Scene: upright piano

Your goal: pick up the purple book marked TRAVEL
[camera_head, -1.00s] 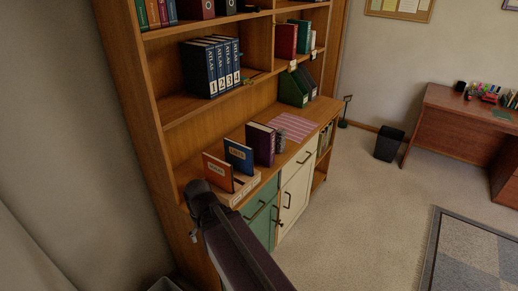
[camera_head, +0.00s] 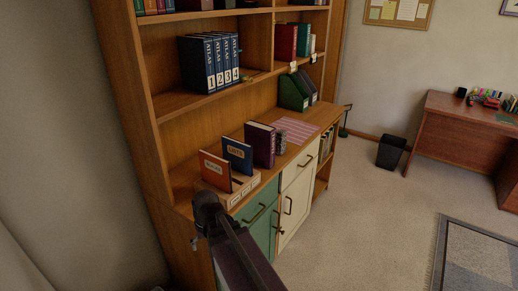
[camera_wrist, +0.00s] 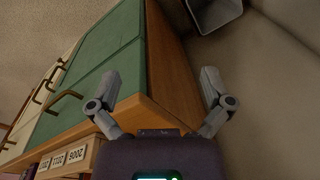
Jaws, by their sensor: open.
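A thick purple book (camera_head: 260,144) stands upright on the wooden counter of the bookcase in the head view, to the right of a blue book (camera_head: 238,155) and an orange book (camera_head: 215,171). The lettering on the purple book is too small to read. It does not show in the wrist view. My gripper (camera_wrist: 160,78) is open and empty in the wrist view, over the counter's end corner beside the green cabinet front. In the head view my arm is in front of the counter's near end, and the finger opening is not clear there.
A box with year labels (camera_wrist: 66,158) is at the counter's near end. A small patterned item (camera_head: 281,141) stands right beside the purple book, and a striped pink mat (camera_head: 297,130) lies beyond. Open carpet lies to the right.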

